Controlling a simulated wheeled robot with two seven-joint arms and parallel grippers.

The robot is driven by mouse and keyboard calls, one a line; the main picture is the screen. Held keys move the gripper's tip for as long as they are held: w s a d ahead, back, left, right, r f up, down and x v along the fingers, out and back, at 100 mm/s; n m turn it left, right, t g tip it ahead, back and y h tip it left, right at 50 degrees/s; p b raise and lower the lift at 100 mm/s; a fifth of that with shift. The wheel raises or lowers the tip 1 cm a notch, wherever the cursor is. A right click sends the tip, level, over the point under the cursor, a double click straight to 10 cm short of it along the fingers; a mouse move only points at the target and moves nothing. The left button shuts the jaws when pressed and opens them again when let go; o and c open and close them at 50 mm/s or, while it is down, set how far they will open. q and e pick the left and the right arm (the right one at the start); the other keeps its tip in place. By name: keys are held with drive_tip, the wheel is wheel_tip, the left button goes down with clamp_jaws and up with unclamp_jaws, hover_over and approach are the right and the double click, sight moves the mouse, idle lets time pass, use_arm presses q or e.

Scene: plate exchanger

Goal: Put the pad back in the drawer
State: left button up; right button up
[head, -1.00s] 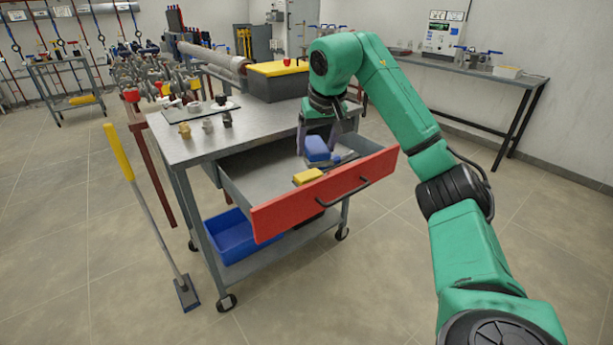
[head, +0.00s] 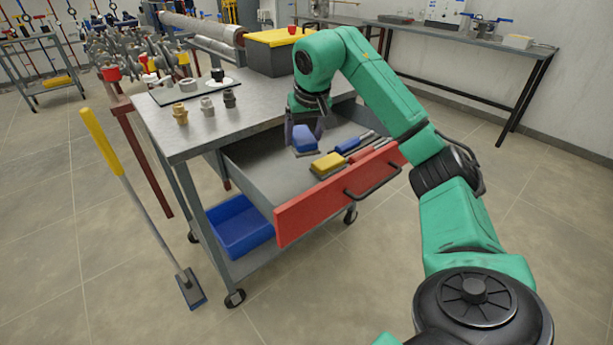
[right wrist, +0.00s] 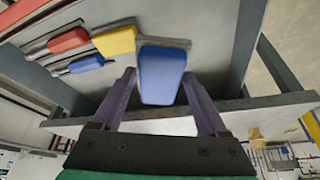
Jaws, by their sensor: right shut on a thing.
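The blue pad (head: 305,141), with a grey underside, is between the fingers of my right gripper (head: 304,133), which is shut on it. The right wrist view also shows the pad (right wrist: 160,76) between the two finger tips (right wrist: 159,82). The pad is inside the outline of the open drawer (head: 262,178), toward its back; I cannot tell whether it touches the drawer floor. The drawer's red front (head: 330,200) is pulled well out from the cart. My left gripper is out of view.
In the drawer lie a yellow pad (head: 328,164), a blue-handled tool (head: 348,145) and a red-handled tool (head: 362,154). The cart top (head: 185,135) overhangs the drawer's back and carries fittings. A yellow-handled scraper (head: 150,215) stands left of the cart. The drawer's left side is bare.

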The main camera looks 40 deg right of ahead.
sight(308, 153)
wheel_tip(308, 153, down, 12)
drive_tip(key=b, duration=0.3)
drive_tip(key=shift+w, duration=0.15)
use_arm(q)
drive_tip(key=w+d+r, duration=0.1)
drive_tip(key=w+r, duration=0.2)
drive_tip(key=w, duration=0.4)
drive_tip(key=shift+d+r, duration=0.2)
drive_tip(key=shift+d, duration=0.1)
use_arm(e)
drive_tip(key=shift+f, duration=0.1)
drive_tip(key=shift+f, duration=0.1)
drive_tip(key=o, duration=1.2)
drive_tip(key=shift+c, duration=0.2)
drive_tip(key=shift+r, duration=0.2)
drive_tip(key=p+v, duration=0.3)
drive_tip(key=v, duration=0.8)
drive_tip(key=shift+r, duration=0.2)
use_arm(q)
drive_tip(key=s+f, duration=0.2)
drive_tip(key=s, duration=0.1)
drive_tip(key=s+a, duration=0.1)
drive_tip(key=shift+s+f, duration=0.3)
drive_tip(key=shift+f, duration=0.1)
use_arm(e)
drive_tip(key=shift+a+r, duration=0.1)
drive_tip(key=shift+r, duration=0.15)
